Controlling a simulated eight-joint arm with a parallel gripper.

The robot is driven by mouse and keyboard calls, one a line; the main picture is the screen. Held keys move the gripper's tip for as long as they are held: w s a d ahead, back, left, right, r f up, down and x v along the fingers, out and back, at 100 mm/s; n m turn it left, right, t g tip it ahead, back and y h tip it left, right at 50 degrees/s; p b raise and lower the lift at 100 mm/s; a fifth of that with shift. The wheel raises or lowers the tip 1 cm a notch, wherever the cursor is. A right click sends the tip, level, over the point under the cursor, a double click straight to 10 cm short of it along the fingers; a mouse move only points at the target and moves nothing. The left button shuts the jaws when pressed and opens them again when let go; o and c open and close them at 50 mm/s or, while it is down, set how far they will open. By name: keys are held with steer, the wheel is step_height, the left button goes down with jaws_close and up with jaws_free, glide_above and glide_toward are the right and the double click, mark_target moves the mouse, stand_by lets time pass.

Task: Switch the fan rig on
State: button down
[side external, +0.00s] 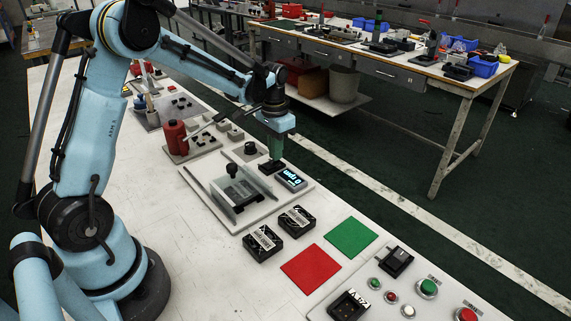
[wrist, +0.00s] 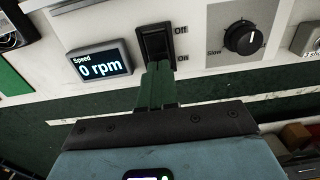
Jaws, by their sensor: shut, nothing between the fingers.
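The fan rig's white panel (side external: 274,201) lies on the bench. It carries a black rocker switch (wrist: 155,42), marked Off at the far end and On at the near end. The speed display (wrist: 99,64) beside it reads 0 rpm and also shows in the side view (side external: 290,179). My gripper (wrist: 159,68) is shut and empty, its green fingers pointing down at the switch. It also shows in the side view (side external: 272,158). The fingertips overlap the On end and hide part of it; I cannot tell whether they touch.
A dial marked Slow (wrist: 244,38) sits right of the switch. A clear-covered unit with a black knob (side external: 237,188) stands on the panel. Two black boxes (side external: 262,243), red (side external: 311,269) and green (side external: 350,237) mats lie in front.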

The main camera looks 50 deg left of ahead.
steer(key=shift+f, duration=0.45)
stand_by(0.3)
steer(key=shift+r, duration=3.5)
steer(key=s+d+r+t, duration=0.4)
steer(key=s+d+t, duration=0.3)
steer(key=s+d, duration=0.4)
steer(key=s, duration=0.3)
steer(key=shift+d, duration=0.25)
